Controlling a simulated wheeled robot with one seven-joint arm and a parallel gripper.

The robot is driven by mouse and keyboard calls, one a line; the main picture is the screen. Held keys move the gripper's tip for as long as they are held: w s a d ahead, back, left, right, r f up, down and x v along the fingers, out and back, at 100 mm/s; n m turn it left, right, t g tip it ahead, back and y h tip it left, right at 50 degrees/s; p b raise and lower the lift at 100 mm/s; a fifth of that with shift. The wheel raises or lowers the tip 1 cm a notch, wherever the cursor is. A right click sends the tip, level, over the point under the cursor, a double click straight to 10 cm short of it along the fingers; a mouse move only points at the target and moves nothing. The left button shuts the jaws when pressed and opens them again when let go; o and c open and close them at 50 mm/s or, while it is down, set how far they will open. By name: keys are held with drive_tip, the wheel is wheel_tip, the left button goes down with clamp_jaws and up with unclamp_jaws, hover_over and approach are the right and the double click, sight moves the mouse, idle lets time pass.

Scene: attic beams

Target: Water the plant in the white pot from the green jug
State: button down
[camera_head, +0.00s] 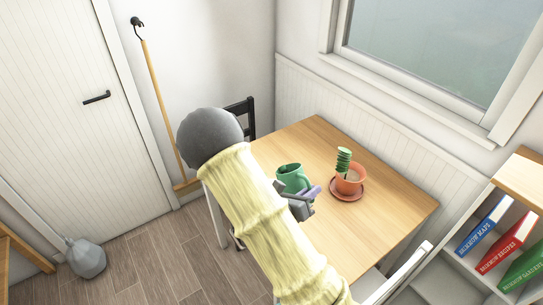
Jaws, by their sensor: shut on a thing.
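The green jug (289,176) shows near the table's middle, open top up and roughly upright. My gripper (303,194) is at its near right side, shut on the jug; my arm hides the jug's lower part. I cannot tell whether the jug touches the table. Right of the jug, a green plant (344,160) stands in an orange terracotta pot (350,184) on a reddish saucer (335,192). The jug and pot are apart. No white pot shows in this view.
The wooden table (395,205) has bare room right of and behind the pot. A black chair (249,115) stands behind it and a white chair (400,272) in front. A shelf with books (506,248) is at the right. A window (425,45) is above the table.

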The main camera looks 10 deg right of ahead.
sight(307, 180)
drive_tip(key=shift+w+a+r+n+p, duration=0.2)
drive_tip(key=shift+w+r+n+p, duration=0.45)
drive_tip(key=shift+r+p, duration=0.45)
drive_tip(key=shift+f, duration=0.1)
drive_tip(key=shift+w+a+r+n+g+p, duration=0.1)
drive_tip(key=shift+w+r+n+g+p, duration=0.15)
drive_tip(key=shift+p, duration=0.35)
drive_tip(key=shift+w+a+r+n+g+p, duration=0.1)
drive_tip(key=shift+r+p, duration=0.25)
drive_tip(key=shift+p, duration=0.25)
drive_tip(key=shift+f+b, duration=0.3)
drive_tip(key=s+f+b, duration=0.1)
drive_tip(key=b, duration=0.1)
drive_tip(key=f+m+b, duration=0.1)
drive_tip(key=b, duration=0.1)
drive_tip(key=s+d+f+m+b, duration=0.1)
drive_tip(key=f+b, duration=0.1)
drive_tip(key=b, duration=0.1)
drive_tip(key=shift+s+f, duration=0.1)
drive_tip(key=shift+s, duration=0.2)
drive_tip(key=shift+s+d+f+m+t+b, duration=0.15)
drive_tip(key=shift+f+m+t+b, duration=0.05)
drive_tip(key=shift+m+t+b, duration=0.25)
drive_tip(key=shift+r, duration=0.3)
